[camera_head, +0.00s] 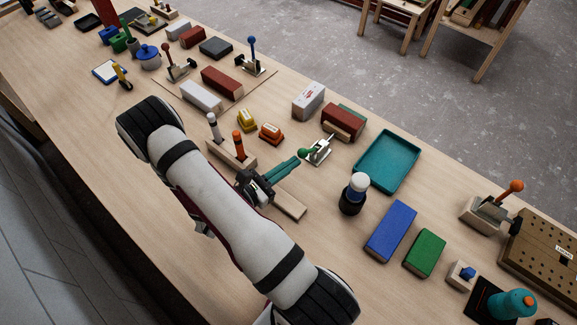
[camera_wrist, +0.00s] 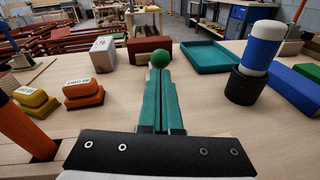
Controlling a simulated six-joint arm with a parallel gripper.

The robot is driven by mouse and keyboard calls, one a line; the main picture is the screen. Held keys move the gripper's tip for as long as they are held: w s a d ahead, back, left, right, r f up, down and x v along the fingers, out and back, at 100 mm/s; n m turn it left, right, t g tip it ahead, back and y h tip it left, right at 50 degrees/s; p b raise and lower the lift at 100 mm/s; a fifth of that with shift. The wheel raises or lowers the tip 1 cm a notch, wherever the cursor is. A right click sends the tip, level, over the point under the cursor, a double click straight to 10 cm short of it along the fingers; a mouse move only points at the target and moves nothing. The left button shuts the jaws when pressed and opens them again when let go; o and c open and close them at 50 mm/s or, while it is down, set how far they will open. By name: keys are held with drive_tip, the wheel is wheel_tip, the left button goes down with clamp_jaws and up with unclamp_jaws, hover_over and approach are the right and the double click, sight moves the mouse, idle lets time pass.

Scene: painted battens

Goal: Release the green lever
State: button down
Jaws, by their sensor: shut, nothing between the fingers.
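The green lever ends in a round green ball knob (camera_head: 303,153) on a small metal toggle base (camera_head: 319,152) that stands on the bench. The knob (camera_wrist: 161,60) also shows in the wrist view, straight ahead of the fingertips. My gripper (camera_head: 296,162) has long teal fingers, shut together with nothing between them. Its tips point at the knob and lie very close to it; I cannot tell whether they touch. In the wrist view my fingers (camera_wrist: 160,85) hide most of the lever's shaft and base.
A dark red block (camera_head: 342,122) lies behind the lever, with a white box (camera_head: 308,100) beside it. A teal tray (camera_head: 416,163) and a white-topped black cylinder (camera_head: 353,195) stand to the right. Orange (camera_head: 270,133) and yellow (camera_head: 246,120) stepped blocks are to the left.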

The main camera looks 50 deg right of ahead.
drive_tip(key=shift+d+r+y, duration=0.2)
drive_tip(key=shift+r+y, duration=0.25)
drive_tip(key=shift+r, duration=0.05)
drive_tip(key=shift+d+r+y, duration=0.2)
drive_tip(key=shift+r+y, duration=0.25)
drive_tip(key=d+r+y, duration=0.3)
drive_tip(key=r+y, duration=0.1)
drive_tip(key=y, duration=0.1)
drive_tip(key=shift+d+n+t, duration=0.3)
drive_tip(key=shift+d, duration=0.05)
drive_tip(key=shift+d+r+y, duration=0.25)
drive_tip(key=shift+d+r, duration=0.1)
drive_tip(key=shift+d, duration=0.5)
drive_tip(key=shift+d+r+y, duration=0.25)
drive_tip(key=shift+d+r, duration=0.1)
drive_tip(key=shift+d, duration=0.45)
drive_tip(key=d+r+v, duration=0.1)
drive_tip(key=v, duration=2.2)
drive_tip(key=shift+d, duration=0.1)
